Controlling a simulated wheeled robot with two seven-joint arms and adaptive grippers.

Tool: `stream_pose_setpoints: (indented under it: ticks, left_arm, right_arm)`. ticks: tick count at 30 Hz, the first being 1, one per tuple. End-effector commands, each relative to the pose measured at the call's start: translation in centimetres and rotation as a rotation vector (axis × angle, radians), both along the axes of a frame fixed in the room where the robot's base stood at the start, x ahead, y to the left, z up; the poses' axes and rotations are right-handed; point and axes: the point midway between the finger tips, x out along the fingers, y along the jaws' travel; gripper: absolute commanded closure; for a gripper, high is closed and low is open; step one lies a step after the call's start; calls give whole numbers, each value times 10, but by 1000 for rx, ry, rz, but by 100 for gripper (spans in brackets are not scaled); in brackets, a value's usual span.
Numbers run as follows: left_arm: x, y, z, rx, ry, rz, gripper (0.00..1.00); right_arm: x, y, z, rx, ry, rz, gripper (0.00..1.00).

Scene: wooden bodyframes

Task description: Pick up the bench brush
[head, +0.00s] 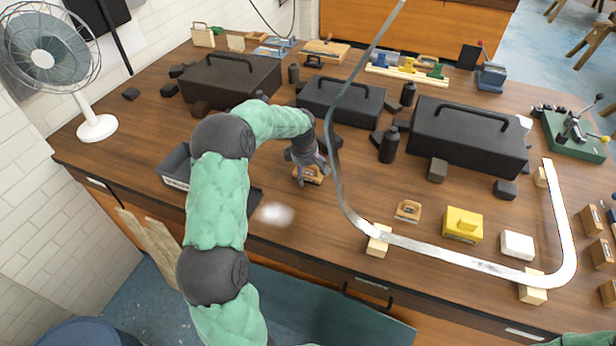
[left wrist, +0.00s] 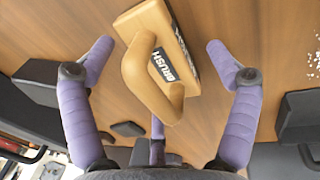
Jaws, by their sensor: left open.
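The bench brush (left wrist: 160,66) is a tan wooden block with an arched handle and a dark label reading "BRUSH". It lies on the brown table (head: 350,258), and in the head view the brush (head: 313,176) is partly hidden under my left gripper. My left gripper (head: 303,167) hangs just over it, fingers pointing down. In the left wrist view the purple fingers of the gripper (left wrist: 160,52) are spread wide, with the brush's handle between them and no finger visibly closed on it. My right gripper is out of view.
A similar small wooden piece (head: 408,211), a yellow block (head: 462,225) and a white block (head: 517,245) lie to the right. A curved metal strip (head: 430,247) rises close beside my left gripper. Black toolboxes (head: 468,137) stand behind. A grey tray (head: 175,165) is at left.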

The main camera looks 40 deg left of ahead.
Motion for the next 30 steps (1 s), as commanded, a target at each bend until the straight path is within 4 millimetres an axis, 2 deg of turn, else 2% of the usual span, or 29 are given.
stream_pose_setpoints:
  ticks: [7, 8, 12, 14, 15, 25, 30]
  left_arm:
    - [1, 1, -3, 0, -2, 1, 12]
    - [1, 1, -3, 0, -2, 1, 15]
    - [1, 1, -3, 0, -2, 1, 54]
    - [1, 0, -3, 0, -1, 0, 71]
    - [1, 0, -4, 0, -1, 0, 75]
    - [1, 0, -2, 0, -1, 0, 76]
    - [1, 1, 8, 2, -3, 0, 76]
  right_arm:
    - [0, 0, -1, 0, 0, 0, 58]
    - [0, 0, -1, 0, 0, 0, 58]
    - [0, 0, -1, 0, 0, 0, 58]
    - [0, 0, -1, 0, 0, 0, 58]
    - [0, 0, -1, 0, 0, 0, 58]
    - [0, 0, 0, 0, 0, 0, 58]
    - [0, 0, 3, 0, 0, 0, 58]
